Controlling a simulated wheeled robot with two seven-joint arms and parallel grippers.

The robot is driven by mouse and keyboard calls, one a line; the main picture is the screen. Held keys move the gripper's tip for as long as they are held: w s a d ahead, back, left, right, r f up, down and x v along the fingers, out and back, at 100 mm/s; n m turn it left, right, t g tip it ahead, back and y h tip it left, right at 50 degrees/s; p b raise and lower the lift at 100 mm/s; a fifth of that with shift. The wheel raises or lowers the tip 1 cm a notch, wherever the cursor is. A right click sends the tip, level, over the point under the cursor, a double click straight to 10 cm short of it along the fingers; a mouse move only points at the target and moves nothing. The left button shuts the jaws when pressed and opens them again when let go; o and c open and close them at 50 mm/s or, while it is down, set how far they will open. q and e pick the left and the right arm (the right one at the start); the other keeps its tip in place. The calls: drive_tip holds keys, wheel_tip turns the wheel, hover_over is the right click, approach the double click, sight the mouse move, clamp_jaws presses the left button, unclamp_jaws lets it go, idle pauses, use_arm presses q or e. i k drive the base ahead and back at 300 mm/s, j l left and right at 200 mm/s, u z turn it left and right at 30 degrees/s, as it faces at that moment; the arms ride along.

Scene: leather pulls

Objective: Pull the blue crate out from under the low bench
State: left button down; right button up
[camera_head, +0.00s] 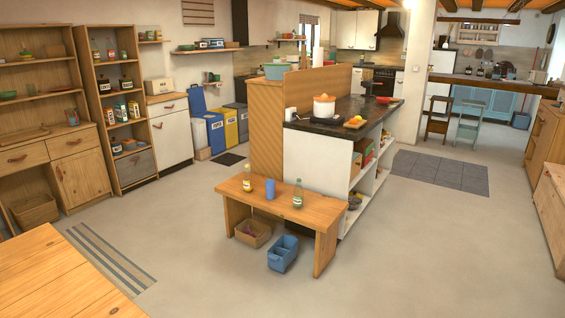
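The blue crate (282,261) stands on the floor at the front edge of the low bench, below its right half. Its front part shows clear of the bench top, and it looks open and divided inside. The low wooden bench (240,194) stands against the end of the kitchen island. A yellow-labelled bottle (247,180), a blue cup (270,189) and a green bottle (297,194) stand on it. A brown basket (254,232) sits under the bench, left of the crate. Neither of my grippers shows in the head view.
A wooden table (60,280) fills the lower left corner. A wooden chest (552,200) stands at the right edge.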

sight(281, 253)
drive_tip(key=i, duration=3.3)
drive_tip(key=z, duration=0.4)
